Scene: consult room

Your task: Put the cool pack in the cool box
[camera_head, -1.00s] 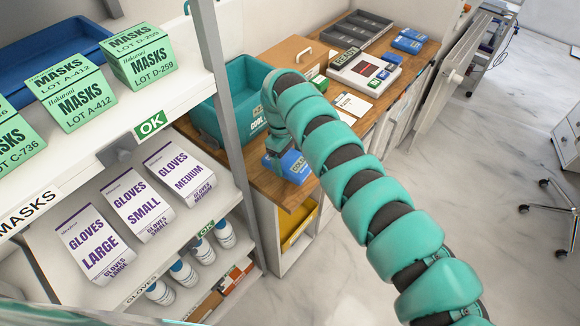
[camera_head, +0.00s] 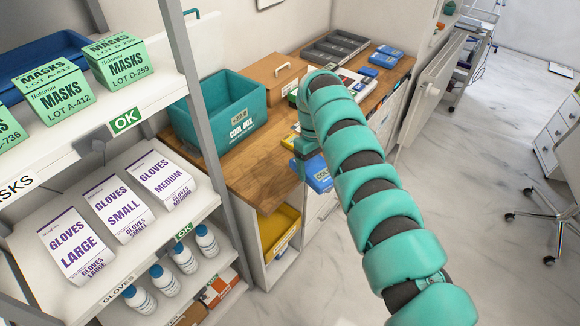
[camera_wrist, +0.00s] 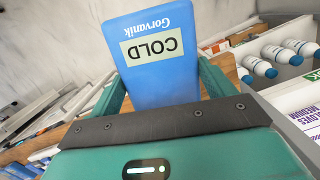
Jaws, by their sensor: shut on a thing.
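The blue cool pack (camera_wrist: 150,75), with a pale "COLD" label, is held between the fingers of my gripper (camera_wrist: 160,88) in the wrist view. In the head view the cool pack (camera_head: 318,172) hangs below my gripper (camera_head: 306,150), past the counter's front edge, with part of it hidden behind my arm. The teal cool box (camera_head: 218,108) stands open on the counter, left of my gripper and apart from it. The part of its inside that I see looks empty.
A shelf (camera_head: 110,190) with glove boxes and bottles stands at the left, close to the cool box. A brown case (camera_head: 272,78) stands behind the cool box. A wooden counter (camera_head: 250,165) has bare room in front of it. Blue packs (camera_head: 384,58) lie at the far end.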

